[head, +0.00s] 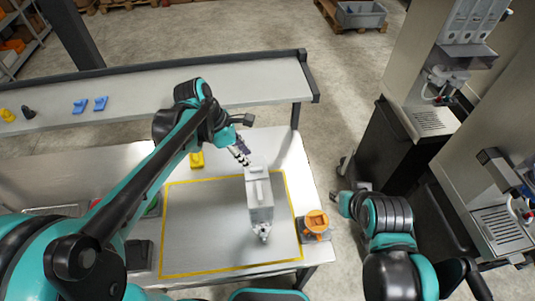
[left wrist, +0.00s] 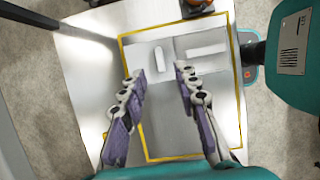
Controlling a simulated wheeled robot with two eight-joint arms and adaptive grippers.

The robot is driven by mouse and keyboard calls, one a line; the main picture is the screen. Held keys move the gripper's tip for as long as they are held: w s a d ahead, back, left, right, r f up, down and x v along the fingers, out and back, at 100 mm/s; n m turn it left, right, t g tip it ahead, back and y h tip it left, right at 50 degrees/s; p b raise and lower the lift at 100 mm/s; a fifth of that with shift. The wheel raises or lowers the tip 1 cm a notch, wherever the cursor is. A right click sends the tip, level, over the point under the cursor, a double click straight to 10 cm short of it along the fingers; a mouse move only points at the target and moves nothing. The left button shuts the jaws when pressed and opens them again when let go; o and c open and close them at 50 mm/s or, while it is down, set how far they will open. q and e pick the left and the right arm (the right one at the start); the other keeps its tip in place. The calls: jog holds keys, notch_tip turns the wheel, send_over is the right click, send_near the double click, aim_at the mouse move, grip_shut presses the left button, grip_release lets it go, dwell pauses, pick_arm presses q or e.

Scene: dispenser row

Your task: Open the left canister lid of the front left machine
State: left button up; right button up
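A grey canister-like box (head: 259,195) with a raised bar on top and a spout at its near end lies on the yellow-bordered mat. In the left wrist view, a pale block with two raised bars (left wrist: 205,50) shows beyond the fingertips. My left gripper (head: 241,152) is by the far end of the box in the head view; its fingers are apart and empty in the left wrist view (left wrist: 158,74). My right arm's end (head: 345,203) is right of the table; its fingers are not clear. A dispensing machine (head: 440,80) with several upright canisters (head: 470,20) stands at the right; their lids are cut off.
The mat (head: 190,235) is mostly bare. An orange-topped device (head: 316,222) stands at the table's right edge. A yellow item (head: 197,160) is beyond the mat. Blue items (head: 90,104) lie on the rear shelf. A second machine (head: 500,190) is nearer at the right.

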aim_at(256, 168)
pick_arm(q)
jog(key=x, duration=0.5)
jog(key=shift+w+d+f+b, duration=0.1)
jog(key=shift+w+f+b, duration=0.1)
jog(key=shift+f+b, duration=0.15)
jog(key=shift+s+f, duration=0.1)
jog(key=shift+f, duration=0.3)
jog(key=shift+d, duration=0.1)
jog(key=shift+c, duration=0.4)
grip_shut()
